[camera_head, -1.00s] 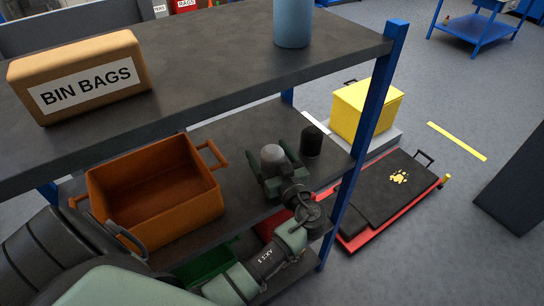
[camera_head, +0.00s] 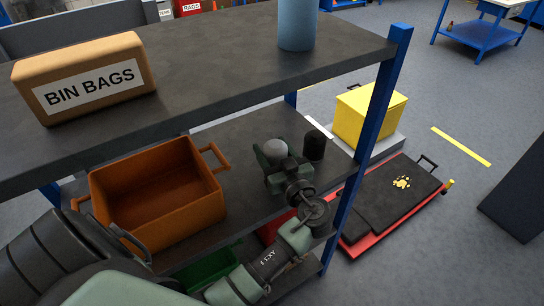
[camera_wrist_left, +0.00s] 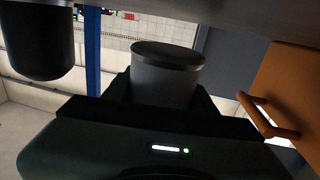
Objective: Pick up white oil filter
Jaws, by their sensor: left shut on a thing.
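The white oil filter (camera_head: 275,149) looks pale grey and is on the middle shelf level, left of a black filter (camera_head: 315,145). My left gripper (camera_head: 277,163) is shut on it, with a finger on each side. In the left wrist view the filter (camera_wrist_left: 167,78) stands between the dark fingers (camera_wrist_left: 165,98), its round dark-rimmed end showing. The gripper hides its other end, so I cannot tell whether it still touches the shelf. My right gripper is not in view.
An orange bin (camera_head: 160,195) stands left on the same shelf. The upper shelf (camera_head: 215,85) hangs above, holding a BIN BAGS box (camera_head: 85,78) and a blue cylinder (camera_head: 298,25). A blue post (camera_head: 370,130) stands right. A green bin (camera_head: 210,265) is below.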

